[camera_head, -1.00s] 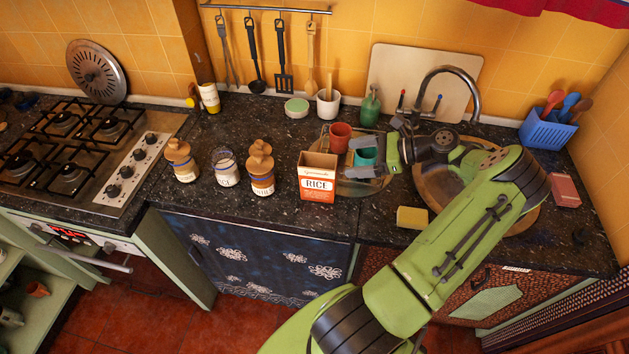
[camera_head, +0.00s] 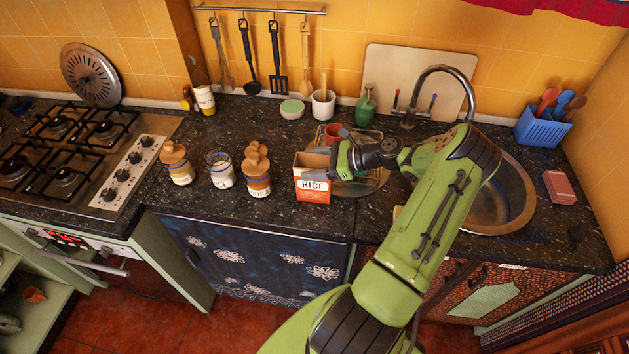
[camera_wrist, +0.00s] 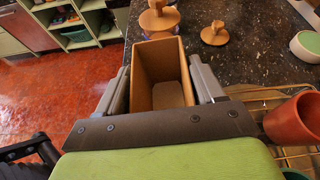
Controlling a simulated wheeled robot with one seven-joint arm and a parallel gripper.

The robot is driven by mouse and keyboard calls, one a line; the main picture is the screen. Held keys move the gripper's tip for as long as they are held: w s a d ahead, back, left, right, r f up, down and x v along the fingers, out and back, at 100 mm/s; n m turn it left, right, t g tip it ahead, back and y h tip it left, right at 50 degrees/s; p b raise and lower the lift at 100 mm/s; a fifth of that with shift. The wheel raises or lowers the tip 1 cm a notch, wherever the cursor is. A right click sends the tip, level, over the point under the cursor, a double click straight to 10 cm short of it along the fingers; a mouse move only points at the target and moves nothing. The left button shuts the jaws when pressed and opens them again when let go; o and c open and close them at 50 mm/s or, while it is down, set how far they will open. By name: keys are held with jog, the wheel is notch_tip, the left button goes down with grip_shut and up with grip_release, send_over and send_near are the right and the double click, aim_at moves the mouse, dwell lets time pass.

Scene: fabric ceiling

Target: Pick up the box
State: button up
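The rice box (camera_head: 313,187) is an open-topped cardboard carton with a white and orange front. It stands upright on the dark counter, right of the jars. In the wrist view the box (camera_wrist: 158,70) lies between the two grey fingers of my gripper (camera_wrist: 160,88), one finger along each side. Small gaps seem to show between the fingers and the box walls, so the gripper looks open around it. In the head view my gripper (camera_head: 325,157) is at the box's upper right, and the near finger overlaps the box top.
Lidded jars (camera_head: 257,172) stand close left of the box. A red cup (camera_wrist: 297,120) and a wire rack are beside my gripper. The sink (camera_head: 500,205) is at right, the stove (camera_head: 75,155) at left. The front counter edge is close to the box.

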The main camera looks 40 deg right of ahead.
grip_shut()
notch_tip(320, 180, up, 10)
jog(key=shift+p, duration=0.45)
